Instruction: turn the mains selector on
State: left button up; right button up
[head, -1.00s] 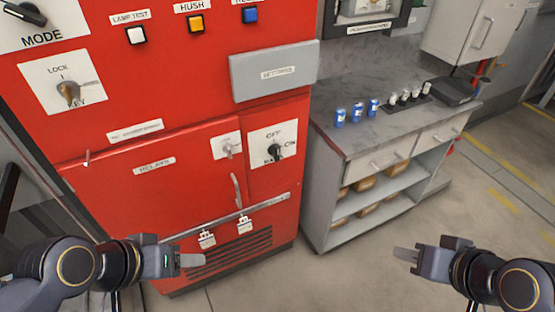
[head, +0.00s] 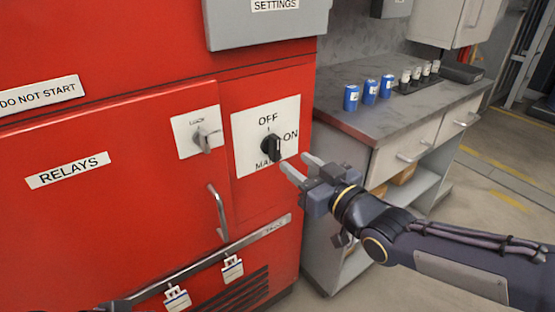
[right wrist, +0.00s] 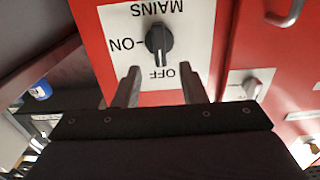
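The mains selector is a black knob (head: 271,146) on a white plate (head: 243,160) marked OFF at the top, ON at the right and MAINS below. The knob stands upright, its long axis in line with OFF. In the right wrist view the same knob (right wrist: 159,40) shows upside down, just beyond the fingertips. My right gripper (head: 295,163) is open and empty, just right of and below the knob, apart from it. Its two fingers (right wrist: 160,82) stand either side of the knob's line in the wrist view.
Left of the selector is a lock switch (head: 207,139); below are a door handle (head: 218,212) and a metal bar (head: 215,262). A grey settings box (head: 265,25) juts out above. To the right is a counter (head: 400,125) with blue cans (head: 370,91).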

aim_at(278, 149)
jog(key=b+x, duration=0.1)
jog(key=x, duration=0.5)
jog(key=shift+w+a, duration=0.25)
grip_shut()
